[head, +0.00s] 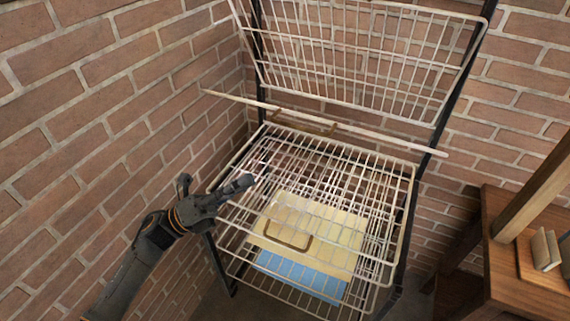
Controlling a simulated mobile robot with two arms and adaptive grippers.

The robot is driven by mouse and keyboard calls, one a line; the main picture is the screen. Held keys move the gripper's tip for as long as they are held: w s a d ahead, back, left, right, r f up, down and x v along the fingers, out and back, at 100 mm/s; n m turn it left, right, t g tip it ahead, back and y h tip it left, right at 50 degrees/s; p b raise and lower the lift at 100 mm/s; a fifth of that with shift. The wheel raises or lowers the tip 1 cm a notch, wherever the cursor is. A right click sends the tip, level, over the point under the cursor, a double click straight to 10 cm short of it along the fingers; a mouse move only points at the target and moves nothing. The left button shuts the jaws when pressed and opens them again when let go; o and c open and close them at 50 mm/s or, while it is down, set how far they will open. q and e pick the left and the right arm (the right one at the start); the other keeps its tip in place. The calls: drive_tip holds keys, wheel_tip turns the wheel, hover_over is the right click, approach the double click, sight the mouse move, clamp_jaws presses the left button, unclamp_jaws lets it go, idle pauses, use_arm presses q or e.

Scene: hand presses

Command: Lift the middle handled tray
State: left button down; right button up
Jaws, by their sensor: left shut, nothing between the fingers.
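A white wire rack stands against the brick corner in the head view. Its middle wire tray (412,190) lies roughly flat, its grid over a cream sheet and a blue sheet. A brown handle (287,238) shows near the front, and another brown handle (305,122) shows at the back by a pale bar. I cannot tell for sure which level each handle belongs to. My left gripper (251,179) is shut and empty, at the left side of the middle tray. I cannot tell whether it touches the wires. My right gripper is not in view.
An upper wire tray (360,55) is tilted up against the back wall. The pale bar (400,145) crosses the rack's back. The cream sheet (325,225) and blue sheet (305,275) lie low in the rack. A wooden shelf unit (510,265) stands at right.

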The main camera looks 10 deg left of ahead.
sight(300, 129)
use_arm(q)
drive_tip(key=w+d+r+m+g+p, duration=0.1)
drive_tip(key=w+d+r+p, duration=0.4)
drive_tip(key=d+r+p, duration=0.1)
drive_tip(key=shift+d+r+h, duration=0.4)
drive_tip(key=shift+d+r, duration=0.3)
drive_tip(key=shift+d, duration=0.45)
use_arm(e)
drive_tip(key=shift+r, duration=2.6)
